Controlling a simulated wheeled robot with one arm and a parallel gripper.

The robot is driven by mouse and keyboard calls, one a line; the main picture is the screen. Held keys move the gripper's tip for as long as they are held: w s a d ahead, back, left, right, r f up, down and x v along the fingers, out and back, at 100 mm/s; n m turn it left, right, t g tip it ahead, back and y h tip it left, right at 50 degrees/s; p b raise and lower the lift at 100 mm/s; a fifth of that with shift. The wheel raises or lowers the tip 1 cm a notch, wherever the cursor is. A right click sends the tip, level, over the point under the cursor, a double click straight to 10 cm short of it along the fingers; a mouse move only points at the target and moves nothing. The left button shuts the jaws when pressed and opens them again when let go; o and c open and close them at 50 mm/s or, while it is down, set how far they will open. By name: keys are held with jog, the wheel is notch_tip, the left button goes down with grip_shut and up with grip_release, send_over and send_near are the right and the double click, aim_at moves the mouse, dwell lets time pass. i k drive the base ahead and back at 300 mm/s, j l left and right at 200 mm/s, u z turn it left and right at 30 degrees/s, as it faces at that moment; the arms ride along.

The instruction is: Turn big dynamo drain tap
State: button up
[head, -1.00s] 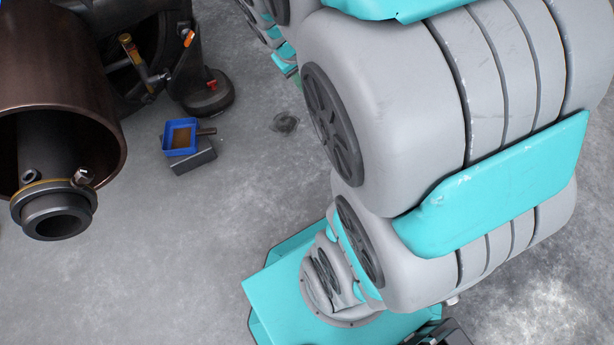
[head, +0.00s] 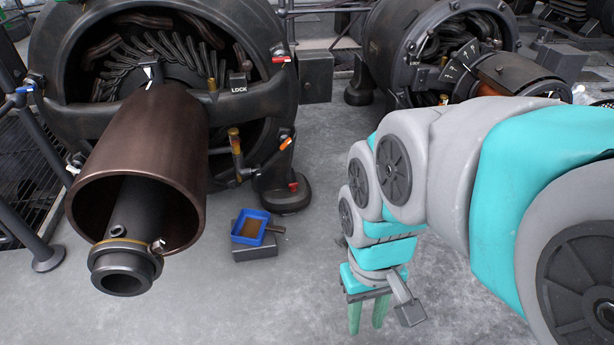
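The big dynamo (head: 55,62) stands at the left, with a wide brown cylinder (head: 150,150) projecting toward me. At its lower right is a brass fitting (head: 236,142) with a short pipe and an orange-tipped lever (head: 286,143), which looks like the drain tap. The lever slants up to the right. A blue tray (head: 250,228) with brown contents sits below it on a dark block. My gripper (head: 367,316) points down at lower centre, right of the tray and well apart from the tap. Its two green fingers are apart with nothing visible between them.
Red-marked parts (head: 293,186) show on the dynamo's foot and upper rim. A second dynamo (head: 385,40) stands at the back right. A railing (head: 30,150) runs at the left. Grey floor (head: 310,265) is clear between the tray and my gripper.

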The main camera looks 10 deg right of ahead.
aim_at(257, 170)
jog(key=i+l+u, duration=0.3)
jog(key=l+u, duration=0.35)
jog(key=i+l+u, duration=0.15)
jog(key=l+u, duration=0.15)
jog(key=l, duration=0.15)
